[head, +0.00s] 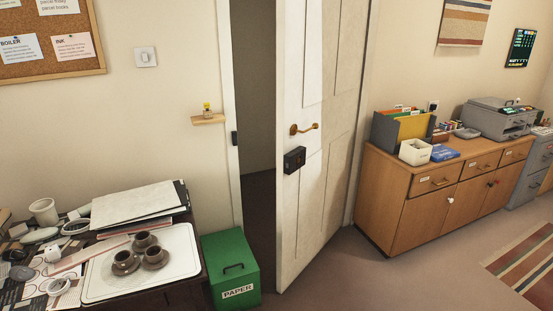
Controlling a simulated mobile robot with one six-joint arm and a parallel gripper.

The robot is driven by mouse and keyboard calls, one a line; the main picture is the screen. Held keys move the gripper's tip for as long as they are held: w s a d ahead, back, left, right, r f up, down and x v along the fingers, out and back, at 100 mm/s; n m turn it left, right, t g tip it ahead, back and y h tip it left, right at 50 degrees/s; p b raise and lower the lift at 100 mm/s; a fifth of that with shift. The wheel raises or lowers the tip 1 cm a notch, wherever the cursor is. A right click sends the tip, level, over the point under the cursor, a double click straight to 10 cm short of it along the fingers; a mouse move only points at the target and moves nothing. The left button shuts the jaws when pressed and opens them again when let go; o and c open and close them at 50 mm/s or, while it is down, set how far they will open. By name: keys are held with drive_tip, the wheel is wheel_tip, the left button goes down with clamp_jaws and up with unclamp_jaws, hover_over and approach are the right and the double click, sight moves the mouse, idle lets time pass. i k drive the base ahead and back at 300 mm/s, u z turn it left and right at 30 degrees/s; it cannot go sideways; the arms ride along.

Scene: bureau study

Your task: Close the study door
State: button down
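The study door (318,175) is white and panelled, and it stands ajar, swung into the room. A dark gap (257,130) shows between its free edge and the left side of the frame. The door has a brass lever handle (304,129) and a black lock box (294,160) below it. A dark strike plate (235,138) sits on the left jamb. My gripper is not in view.
A green PAPER bin (230,268) stands on the floor left of the doorway, beside a cluttered table with a white tray (183,285). A wooden cabinet (400,200) stands right of the door. Open floor (400,275) lies in front of the door and cabinet.

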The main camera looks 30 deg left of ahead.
sight(320, 44)
drive_tip(key=z, duration=0.6)
drive_tip(key=k, duration=0.2)
drive_tip(key=u, duration=2.95)
drive_tip(key=k, duration=0.65)
drive_tip(key=z, duration=0.3)
drive_tip(key=i, duration=1.5)
drive_tip(key=u, duration=0.15)
